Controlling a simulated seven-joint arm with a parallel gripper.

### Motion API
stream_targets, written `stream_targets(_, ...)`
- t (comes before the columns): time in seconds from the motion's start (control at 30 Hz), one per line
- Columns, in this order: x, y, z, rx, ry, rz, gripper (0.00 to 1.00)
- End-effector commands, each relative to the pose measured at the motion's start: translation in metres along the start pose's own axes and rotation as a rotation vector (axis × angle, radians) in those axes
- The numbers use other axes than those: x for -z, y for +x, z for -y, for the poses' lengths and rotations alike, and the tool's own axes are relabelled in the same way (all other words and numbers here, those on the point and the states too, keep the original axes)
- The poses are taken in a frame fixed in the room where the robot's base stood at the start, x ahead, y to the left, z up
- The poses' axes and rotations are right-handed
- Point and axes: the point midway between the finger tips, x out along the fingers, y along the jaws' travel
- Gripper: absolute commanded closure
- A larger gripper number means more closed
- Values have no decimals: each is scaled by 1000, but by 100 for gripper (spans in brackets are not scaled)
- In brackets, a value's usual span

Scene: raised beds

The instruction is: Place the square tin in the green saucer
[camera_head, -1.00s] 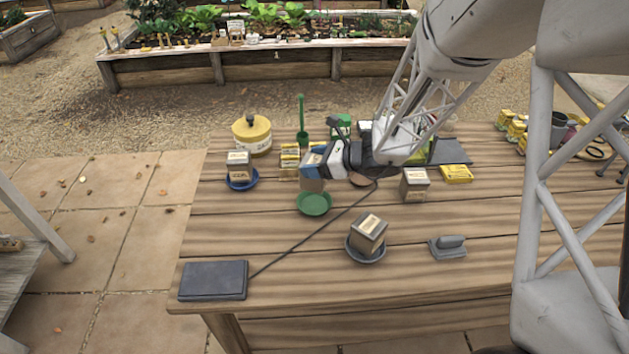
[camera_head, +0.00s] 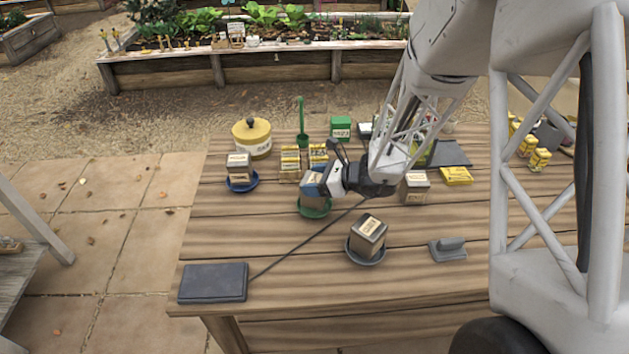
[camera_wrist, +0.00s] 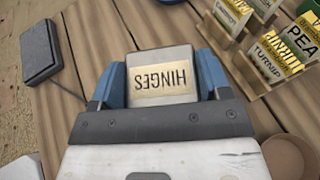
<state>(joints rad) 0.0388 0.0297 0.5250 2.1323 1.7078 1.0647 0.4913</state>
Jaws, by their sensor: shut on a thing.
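My gripper (camera_head: 316,190) is shut on a square tin (camera_head: 311,202), its blue fingers on either side. In the wrist view the tin (camera_wrist: 161,78) has a grey lid with a "HINGES" label and sits between the fingertips (camera_wrist: 158,85). In the head view the tin is right over the green saucer (camera_head: 316,213), whose front rim shows below it. I cannot tell whether the tin's base touches the saucer. The tin and gripper hide much of the saucer, and the wrist view does not show it.
Similar tins stand in a blue saucer (camera_head: 243,186) and a dark grey saucer (camera_head: 366,258). Another tin (camera_head: 415,188) stands right of my gripper. Seed packets (camera_head: 290,162) stand behind.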

Motion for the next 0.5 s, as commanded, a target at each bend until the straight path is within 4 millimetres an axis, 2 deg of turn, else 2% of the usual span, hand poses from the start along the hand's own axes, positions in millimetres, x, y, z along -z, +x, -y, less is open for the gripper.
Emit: stream_targets(0.5,5,2,0,0,0,1,62)
